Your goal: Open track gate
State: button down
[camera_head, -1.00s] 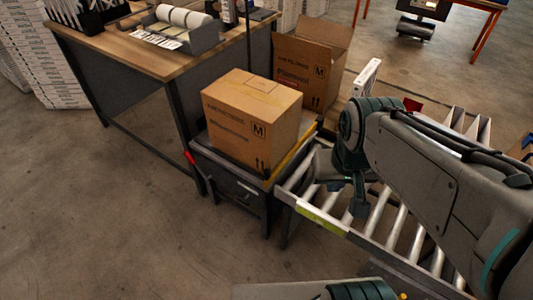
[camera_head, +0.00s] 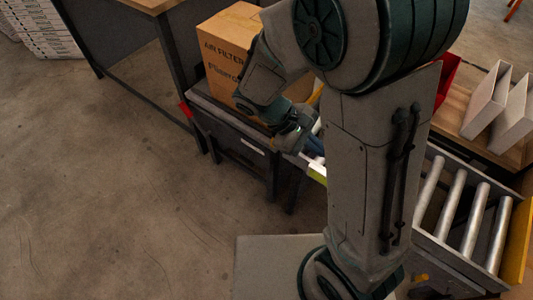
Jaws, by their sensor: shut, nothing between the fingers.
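A bar with a yellow-green panel (camera_head: 317,172) crosses the near end of the roller track (camera_head: 452,200). It may be the track gate, but most of it is hidden behind my arm. My gripper (camera_head: 312,144) is shut and empty. It is close to the left end of the track, just above the yellow-green panel and beside the dark stand (camera_head: 235,128). I cannot tell whether it touches the bar. My arm hides the middle of the track.
A cardboard filter box (camera_head: 224,58) sits on the stand, close behind my gripper. A red part (camera_head: 185,110) sticks out at the stand's left. White boxes (camera_head: 490,100) stand on a wooden surface at right.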

jog(key=w+a+f+n+t+h+b, duration=0.25)
jog(key=a+f+n+t+b, duration=0.55)
jog(key=f, duration=0.5)
jog(key=w+a+f+n+t+h+b, duration=0.2)
jog(key=w+a+f+n+t+b, duration=0.3)
jog(key=a+f+n+t, duration=0.7)
jog(key=shift+m+g+y, duration=0.25)
jog(key=shift+m+g, duration=0.45)
jog(key=shift+g, duration=0.2)
jog(key=w+d+b, duration=0.1)
jog(key=w+d, duration=0.1)
jog(key=w+d+b, duration=0.1)
jog(key=w+d, duration=0.1)
jog(key=d, duration=0.1)
jog(key=w+d+r+b, duration=0.1)
jog(key=w+d, duration=0.1)
jog(key=d, duration=0.1)
jog(key=shift+w+d, duration=0.1)
jog(key=shift+d, duration=0.15)
